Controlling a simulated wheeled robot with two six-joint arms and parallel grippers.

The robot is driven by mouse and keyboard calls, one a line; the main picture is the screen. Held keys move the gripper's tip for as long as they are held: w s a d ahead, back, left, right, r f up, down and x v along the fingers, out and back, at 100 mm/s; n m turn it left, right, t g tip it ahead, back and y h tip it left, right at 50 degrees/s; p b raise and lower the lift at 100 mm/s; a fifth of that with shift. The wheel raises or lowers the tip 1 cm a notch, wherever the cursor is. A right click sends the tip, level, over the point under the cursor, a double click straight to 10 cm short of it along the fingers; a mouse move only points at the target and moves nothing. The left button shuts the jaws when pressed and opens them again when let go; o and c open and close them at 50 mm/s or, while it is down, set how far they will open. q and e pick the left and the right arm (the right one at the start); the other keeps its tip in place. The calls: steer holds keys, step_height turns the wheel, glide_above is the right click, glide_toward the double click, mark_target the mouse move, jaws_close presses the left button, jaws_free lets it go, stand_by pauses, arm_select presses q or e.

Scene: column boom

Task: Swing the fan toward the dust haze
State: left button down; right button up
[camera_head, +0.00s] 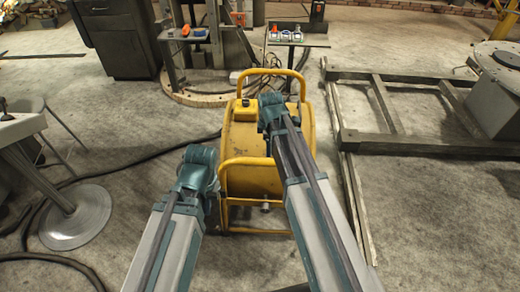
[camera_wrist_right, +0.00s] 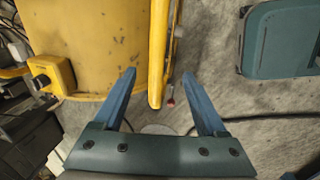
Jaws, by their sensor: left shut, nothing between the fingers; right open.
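The fan is a yellow drum (camera_head: 250,165) with a tubular frame, standing on the floor ahead in the head view. Its upper hoop (camera_head: 272,72) rises at the far side and a nearer bar (camera_head: 244,162) crosses the front. The drum also shows in the right wrist view (camera_wrist_right: 95,40). There a yellow frame bar (camera_wrist_right: 157,50) runs between the spread blue fingers of my right gripper (camera_wrist_right: 159,73), which is open. In the head view my right arm hides that gripper. My left gripper (camera_head: 212,206) is shut and empty, left of the front bar. I cannot make out the dust haze.
A metal floor frame (camera_head: 420,145) lies right of the fan, with a grey block beside it. A round-footed stand (camera_head: 76,216) is at the left. Dark hose (camera_head: 135,160) runs over the floor. Behind are a cabinet (camera_head: 122,42) and a small table with tools.

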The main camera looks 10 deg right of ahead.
mark_target(268, 161)
steer(key=w+f+b, duration=0.1)
steer(key=f+b, duration=0.3)
steer(key=w+f+b, duration=0.1)
steer(key=f+b, duration=0.4)
steer(key=w+f+b, duration=0.1)
steer(key=f+b, duration=0.3)
steer(key=shift+d+f+b, duration=0.3)
steer(key=shift+d, duration=0.1)
steer(key=shift+r, duration=0.1)
jaws_close()
stand_by(1.3)
